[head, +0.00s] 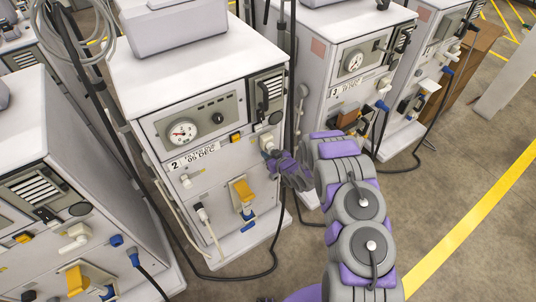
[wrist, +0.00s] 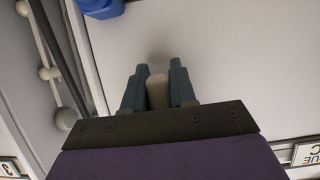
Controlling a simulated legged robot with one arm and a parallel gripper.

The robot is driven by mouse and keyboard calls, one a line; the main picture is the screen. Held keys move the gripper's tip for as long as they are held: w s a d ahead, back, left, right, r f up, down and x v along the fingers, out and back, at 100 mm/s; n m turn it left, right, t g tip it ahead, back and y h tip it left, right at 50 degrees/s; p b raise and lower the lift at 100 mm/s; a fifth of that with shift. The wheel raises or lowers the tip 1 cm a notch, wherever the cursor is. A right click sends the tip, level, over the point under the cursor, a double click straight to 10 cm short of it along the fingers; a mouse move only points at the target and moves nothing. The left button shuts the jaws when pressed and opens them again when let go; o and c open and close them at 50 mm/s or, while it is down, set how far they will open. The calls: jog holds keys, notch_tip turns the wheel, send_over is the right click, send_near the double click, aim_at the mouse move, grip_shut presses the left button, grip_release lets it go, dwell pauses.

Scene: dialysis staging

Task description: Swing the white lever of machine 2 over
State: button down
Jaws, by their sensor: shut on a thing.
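Machine 2 (head: 215,85) is the white cabinet in the middle of the head view, with its number label (head: 194,158) below a round gauge. Its white lever (head: 266,141) sits on the right side of the front, partly hidden by my gripper. My gripper (head: 270,160) reaches it from the right. In the wrist view the two dark fingers of my gripper (wrist: 157,88) are closed on the pale end of the white lever (wrist: 157,92). The lever's exact angle is hard to tell.
A yellow handle (head: 242,191) and a white connector (head: 202,213) are lower on machine 2's front. Another machine (head: 345,35) stands to the right and one (head: 30,150) to the left. A dark cable (head: 245,276) lies on the floor. Open floor (head: 470,260) is at the lower right.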

jog(key=c, duration=1.3)
grip_release()
jog(key=shift+s+f, duration=0.1)
jog(key=shift+f, duration=0.1)
jog(key=shift+c, duration=0.2)
jog(key=o, duration=0.3)
jog(key=shift+d+r, duration=0.1)
jog(key=shift+r, duration=0.05)
jog(key=shift+o, duration=0.2)
jog(key=shift+r, duration=0.1)
jog(key=p+v, duration=0.2)
jog(key=v, duration=1.5)
jog(key=shift+d, duration=0.15)
